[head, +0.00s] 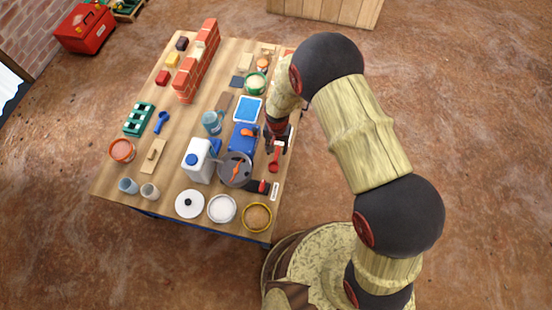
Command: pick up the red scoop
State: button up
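The red scoop (274,163) lies near the right edge of the wooden table (175,207), its bowl toward the front and its handle running back under my gripper. My gripper (277,147) is right over or at the handle end of the scoop. The fingers are small and dark here, and I cannot tell whether they touch the handle or are open or shut. The upper part of the handle is partly hidden by the gripper.
A grey pan (229,172) with an orange-handled tool stands just left of the scoop. A blue box (240,139), a white jug (197,160) and a brick wall (190,80) stand further left. Lids and bowls line the front edge.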

aim_at(277, 154)
notch_tip(277, 154, down, 4)
jog(key=shift+w+r+b, duration=0.1)
jog(key=shift+r+b, duration=0.1)
jog(key=shift+b, duration=0.25)
jog(key=c, duration=0.3)
grip_shut()
